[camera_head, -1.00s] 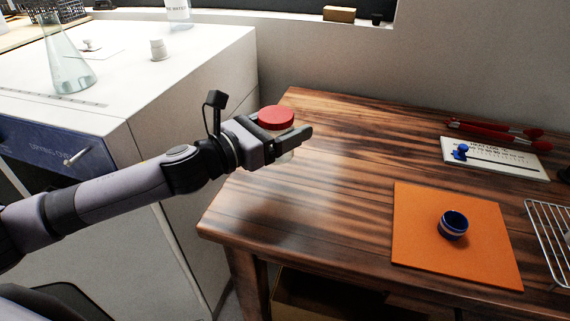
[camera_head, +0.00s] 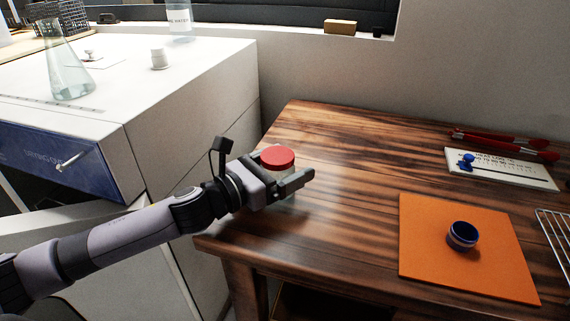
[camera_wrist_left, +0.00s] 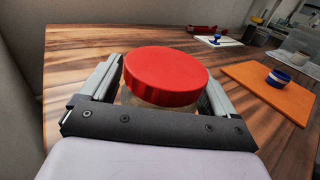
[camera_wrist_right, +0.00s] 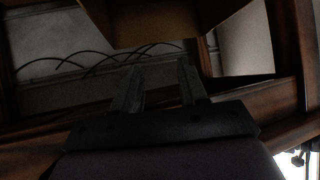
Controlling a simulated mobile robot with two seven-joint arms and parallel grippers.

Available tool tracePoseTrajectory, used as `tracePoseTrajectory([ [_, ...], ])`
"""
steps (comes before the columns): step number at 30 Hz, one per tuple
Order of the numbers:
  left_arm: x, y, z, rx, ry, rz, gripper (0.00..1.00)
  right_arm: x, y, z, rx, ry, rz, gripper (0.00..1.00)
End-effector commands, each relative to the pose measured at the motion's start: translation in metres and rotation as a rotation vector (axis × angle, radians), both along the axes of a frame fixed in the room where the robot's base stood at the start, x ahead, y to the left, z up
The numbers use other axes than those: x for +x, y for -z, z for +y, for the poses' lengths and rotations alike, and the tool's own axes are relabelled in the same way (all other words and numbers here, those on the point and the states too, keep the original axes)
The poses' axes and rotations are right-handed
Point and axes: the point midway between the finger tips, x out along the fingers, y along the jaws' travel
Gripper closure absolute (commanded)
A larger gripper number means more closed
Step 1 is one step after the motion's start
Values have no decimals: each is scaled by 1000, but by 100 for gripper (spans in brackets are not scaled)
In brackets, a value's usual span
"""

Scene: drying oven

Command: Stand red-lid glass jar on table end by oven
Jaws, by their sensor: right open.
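The glass jar with a red lid (camera_head: 278,158) is at the left end of the wooden table (camera_head: 340,160), the end beside the oven (camera_head: 200,90). My left gripper (camera_head: 290,185) has its fingers around the jar, one on each side, and is shut on it below the lid. The jar looks upright; its base is mostly hidden, so I cannot tell if it touches the wood. The left wrist view shows the red lid (camera_wrist_left: 165,76) between the fingers. My right gripper (camera_wrist_right: 160,85) is open and empty in a dark space, seen in the right wrist view.
A wire rack (camera_head: 555,245) is at the right edge. The table's middle is clear.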

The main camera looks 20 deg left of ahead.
Motion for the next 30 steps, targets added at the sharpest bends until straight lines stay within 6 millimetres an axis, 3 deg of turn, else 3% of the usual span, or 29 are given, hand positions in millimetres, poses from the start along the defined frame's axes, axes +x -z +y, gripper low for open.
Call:
tracePoseTrajectory([
  [11, -3, -2, 3, 0, 0, 1, 0, -3, 3, -4, -8, 2, 11, 57],
  [30, -76, -1, 54, 3, 1, 3, 0, -2, 6, 0, -6, -8, 1, 57],
])
